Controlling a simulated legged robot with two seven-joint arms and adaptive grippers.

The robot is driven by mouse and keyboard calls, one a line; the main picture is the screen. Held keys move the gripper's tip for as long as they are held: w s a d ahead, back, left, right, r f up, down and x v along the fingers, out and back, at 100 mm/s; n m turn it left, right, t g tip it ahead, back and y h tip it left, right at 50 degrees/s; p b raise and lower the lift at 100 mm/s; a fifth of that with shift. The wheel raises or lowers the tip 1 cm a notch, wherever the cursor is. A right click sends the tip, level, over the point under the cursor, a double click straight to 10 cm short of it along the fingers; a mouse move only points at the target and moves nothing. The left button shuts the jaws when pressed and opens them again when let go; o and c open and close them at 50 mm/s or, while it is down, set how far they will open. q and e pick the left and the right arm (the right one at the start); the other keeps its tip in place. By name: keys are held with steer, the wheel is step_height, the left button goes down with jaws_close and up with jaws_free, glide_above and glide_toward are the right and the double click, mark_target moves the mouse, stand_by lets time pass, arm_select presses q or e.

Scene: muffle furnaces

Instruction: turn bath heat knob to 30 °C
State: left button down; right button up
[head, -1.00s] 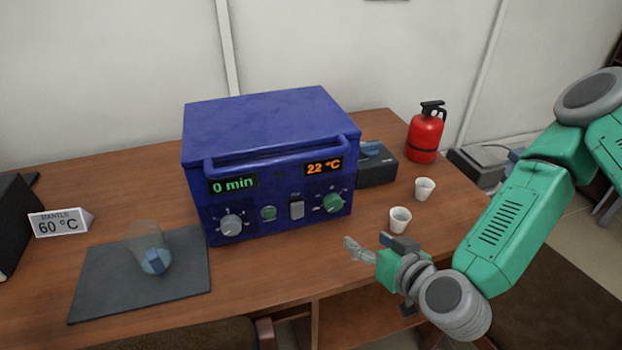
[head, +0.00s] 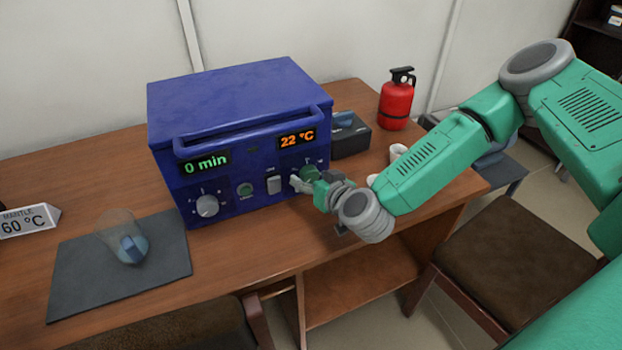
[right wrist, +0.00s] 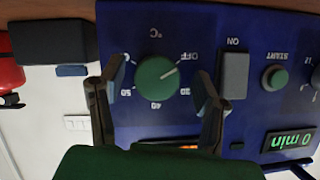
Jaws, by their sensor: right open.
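The bath, a blue box (head: 240,110), stands on the table with a green "0 min" display (head: 205,162) and an orange "22 °C" display (head: 297,139). Its green heat knob (right wrist: 157,83) shows in the right wrist view, with marks OFF, 30, 40 and 50 around it; the pointer line lies towards OFF. My right gripper (right wrist: 161,82) is open, with one finger on each side of the knob and gaps visible. In the head view the right gripper (head: 303,183) is at the panel's right end and partly covers the knob. My left gripper is not in view.
A grey switch (right wrist: 234,75) and green start button (right wrist: 275,77) sit beside the knob. A grey left dial (head: 207,205) is on the panel. White cups (head: 397,152) stand behind my right arm. A red canister (head: 397,100), dark box (head: 350,136) and grey mat (head: 75,290) are also on the table.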

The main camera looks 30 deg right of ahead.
steer(key=shift+w+f, duration=0.1)
steer(key=shift+w, duration=0.2)
steer(key=shift+d, duration=0.1)
steer(key=shift+d, duration=0.15)
steer(key=c, duration=1.1)
steer(key=shift+c, duration=0.2)
